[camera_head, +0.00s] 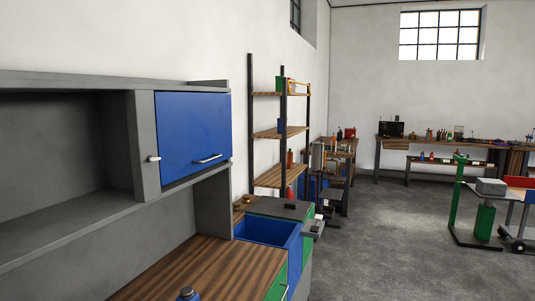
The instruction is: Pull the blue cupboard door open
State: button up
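The blue cupboard door (193,128) is at left of centre, on the upper grey cabinet above the wooden worktop. It looks shut, flush with the cabinet front. A pale bar handle (208,158) runs along its lower edge. My gripper does not show in this view, and nothing touches the door or its handle.
A second small handle (153,158) is on the grey panel left of the door. The wooden worktop (185,270) lies below, with a small dark-and-blue object (187,294) at the bottom edge. Wooden shelves (280,132) stand beyond. Grey floor (390,235) is open at right.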

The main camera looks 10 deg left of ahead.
aim_at(194, 129)
jog(key=z, duration=0.1)
jog(key=i, duration=0.85)
jog(key=u, duration=0.85)
jog(key=i, duration=0.65)
jog(key=u, duration=0.55)
